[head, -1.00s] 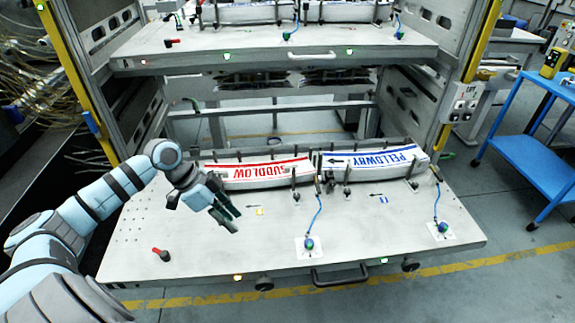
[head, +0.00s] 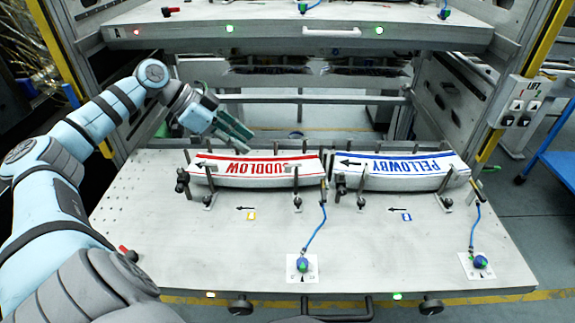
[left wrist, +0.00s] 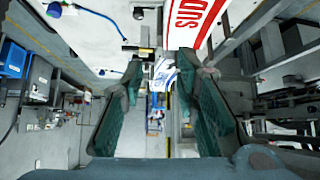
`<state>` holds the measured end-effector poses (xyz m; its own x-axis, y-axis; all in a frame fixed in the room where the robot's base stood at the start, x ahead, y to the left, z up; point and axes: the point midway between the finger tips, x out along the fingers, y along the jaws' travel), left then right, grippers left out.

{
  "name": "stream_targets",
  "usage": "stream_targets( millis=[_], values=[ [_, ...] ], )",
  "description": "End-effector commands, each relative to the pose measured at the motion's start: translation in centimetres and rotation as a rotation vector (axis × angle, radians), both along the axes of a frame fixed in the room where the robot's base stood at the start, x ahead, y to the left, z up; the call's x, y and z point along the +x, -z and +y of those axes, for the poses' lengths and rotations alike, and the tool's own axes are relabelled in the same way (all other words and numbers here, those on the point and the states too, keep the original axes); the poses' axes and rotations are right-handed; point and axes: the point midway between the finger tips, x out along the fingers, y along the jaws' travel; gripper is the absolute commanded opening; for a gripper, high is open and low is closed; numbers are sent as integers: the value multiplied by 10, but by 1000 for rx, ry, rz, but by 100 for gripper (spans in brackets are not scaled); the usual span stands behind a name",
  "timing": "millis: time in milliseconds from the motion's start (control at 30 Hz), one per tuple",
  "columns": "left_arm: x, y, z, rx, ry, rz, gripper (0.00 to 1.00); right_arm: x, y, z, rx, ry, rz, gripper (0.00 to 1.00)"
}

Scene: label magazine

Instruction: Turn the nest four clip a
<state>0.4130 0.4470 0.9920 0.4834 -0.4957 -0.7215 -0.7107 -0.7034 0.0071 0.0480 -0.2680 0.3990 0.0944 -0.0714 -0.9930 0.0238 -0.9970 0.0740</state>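On the lower shelf (head: 150,225), a curved red-lettered white label (head: 255,172) sits at left and a blue-lettered one (head: 400,172) at right. Dark upright clips stand along their front, including one near the red label's left end (head: 208,188), one at its right part (head: 296,186), and one at the blue label's right part (head: 447,188). I cannot tell which is nest four clip a. My left gripper (head: 248,136) is open and empty, above and behind the red label. In the left wrist view its fingers (left wrist: 158,72) are apart, with the red label beyond them. My right gripper is out of view.
Two blue-corded knobs on white plates, left (head: 303,265) and right (head: 480,262), stand at the shelf front. A red-handled item (head: 128,253) is at front left. An upper shelf (head: 270,38) spans above. A lift switch box (head: 520,102) is at right.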

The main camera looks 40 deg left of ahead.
Motion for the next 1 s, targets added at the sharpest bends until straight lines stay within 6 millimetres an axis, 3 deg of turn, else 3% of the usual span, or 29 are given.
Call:
stream_targets(
  millis=[67,200,433,833,1000],
  values=[
    [16,3,-18,-17,14,-18,28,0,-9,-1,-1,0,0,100],
    [38,34,-41,-18,18,-19,28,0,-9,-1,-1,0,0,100],
    [64,74,-67,-13,15,-18,28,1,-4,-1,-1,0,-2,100],
    [70,84,-73,-7,13,-19,28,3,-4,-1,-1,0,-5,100],
    [70,84,-72,-7,13,-19,3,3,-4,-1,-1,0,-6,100]
  ],
)
